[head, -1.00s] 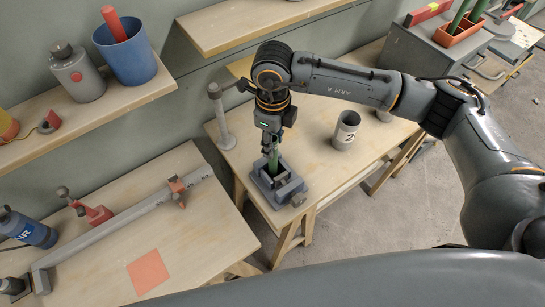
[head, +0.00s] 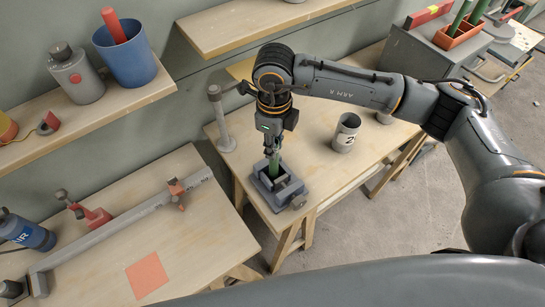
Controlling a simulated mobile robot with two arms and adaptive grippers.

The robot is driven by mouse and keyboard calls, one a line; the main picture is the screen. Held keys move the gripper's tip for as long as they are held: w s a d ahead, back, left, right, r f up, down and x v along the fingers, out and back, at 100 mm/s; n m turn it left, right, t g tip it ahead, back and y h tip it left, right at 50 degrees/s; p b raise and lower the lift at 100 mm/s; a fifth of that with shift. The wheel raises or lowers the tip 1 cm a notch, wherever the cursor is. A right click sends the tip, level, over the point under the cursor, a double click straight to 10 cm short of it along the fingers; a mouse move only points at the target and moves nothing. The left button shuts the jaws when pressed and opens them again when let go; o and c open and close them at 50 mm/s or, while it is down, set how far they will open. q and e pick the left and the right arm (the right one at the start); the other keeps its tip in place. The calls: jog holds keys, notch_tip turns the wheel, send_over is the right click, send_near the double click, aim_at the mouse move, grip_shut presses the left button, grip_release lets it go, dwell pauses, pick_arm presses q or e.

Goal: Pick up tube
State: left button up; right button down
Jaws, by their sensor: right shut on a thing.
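A green tube (head: 274,166) stands upright in a grey vise-like fixture (head: 268,194) on the middle wooden table. My right gripper (head: 272,153) comes down from above and is shut on the upper part of the tube. The tube's lower end is hidden inside the fixture. Several other green tubes (head: 459,16) stand in an orange-red holder (head: 461,33) at the upper right. My left gripper does not show.
A grey cup marked 2 (head: 346,132) stands right of the fixture, and a grey post (head: 222,120) stands left of it. The left table (head: 200,245) carries a long grey rail and a red square. A blue bin (head: 127,55) is on the shelf.

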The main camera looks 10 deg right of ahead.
jog(key=shift+r+p, duration=1.35)
jog(key=shift+r, duration=2.15)
